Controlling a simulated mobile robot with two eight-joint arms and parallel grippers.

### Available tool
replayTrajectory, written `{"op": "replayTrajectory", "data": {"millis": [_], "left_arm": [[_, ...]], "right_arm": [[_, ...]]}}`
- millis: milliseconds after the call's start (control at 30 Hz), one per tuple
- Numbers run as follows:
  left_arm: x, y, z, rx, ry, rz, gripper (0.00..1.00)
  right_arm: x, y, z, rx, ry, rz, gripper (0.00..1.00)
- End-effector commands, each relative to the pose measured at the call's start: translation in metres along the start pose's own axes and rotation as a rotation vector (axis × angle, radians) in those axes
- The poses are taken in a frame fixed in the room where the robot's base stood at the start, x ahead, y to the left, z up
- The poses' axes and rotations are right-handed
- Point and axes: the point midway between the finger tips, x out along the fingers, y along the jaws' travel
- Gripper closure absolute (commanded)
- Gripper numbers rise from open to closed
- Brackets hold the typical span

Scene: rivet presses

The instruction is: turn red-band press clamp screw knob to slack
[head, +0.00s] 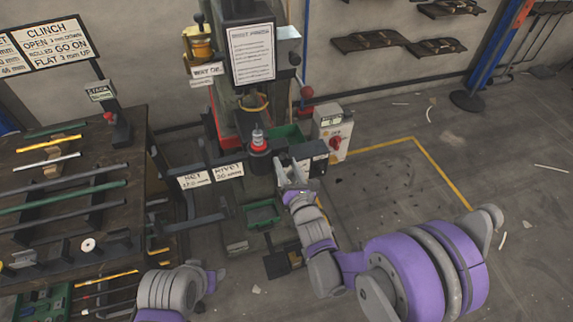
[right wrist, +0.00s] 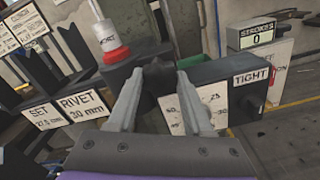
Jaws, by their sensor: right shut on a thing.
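The press (head: 225,95) stands at the back centre of the head view. A red collar (right wrist: 116,54) with a pale top sits on its dark block, and it also shows in the head view (head: 258,141). My right gripper (head: 291,170) is at the front of the press, beside the collar. In the right wrist view its two fingers (right wrist: 157,84) are shut on a dark knob (right wrist: 158,74), one on each side. A TIGHT label (right wrist: 252,77) is to the right of the knob. My left gripper (head: 212,278) is low and apart from the press; its jaws are unclear.
SET and RIVET plates (head: 210,175) are left of the collar. A box with a red switch (head: 331,131) stands to the right. A dark bench (head: 115,215) with coloured rods is at the left. The floor at right is mostly clear.

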Motion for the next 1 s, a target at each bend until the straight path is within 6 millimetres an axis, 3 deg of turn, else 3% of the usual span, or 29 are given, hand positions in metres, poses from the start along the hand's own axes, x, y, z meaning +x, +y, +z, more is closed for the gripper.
{"op": "replayTrajectory", "data": {"millis": [433,467,600,1000], "left_arm": [[0.0001,0.0000,0.0000,0.000,0.000,0.000,0.50],[0.0001,0.0000,0.0000,0.000,0.000,0.000,0.50],[0.0000,0.0000,0.0000,0.000,0.000,0.000,0.50],[0.0008,0.0000,0.0005,0.000,0.000,0.000,0.50]], "right_arm": [[-0.0004,-0.0003,-0.0008,-0.008,0.002,-0.001,1.00],[-0.0004,-0.0003,-0.0008,-0.008,0.002,-0.001,0.44],[-0.0003,-0.0002,-0.0006,-0.008,0.002,-0.001,0.19],[-0.0086,-0.0002,-0.0002,-0.007,0.001,0.000,0.19]]}}
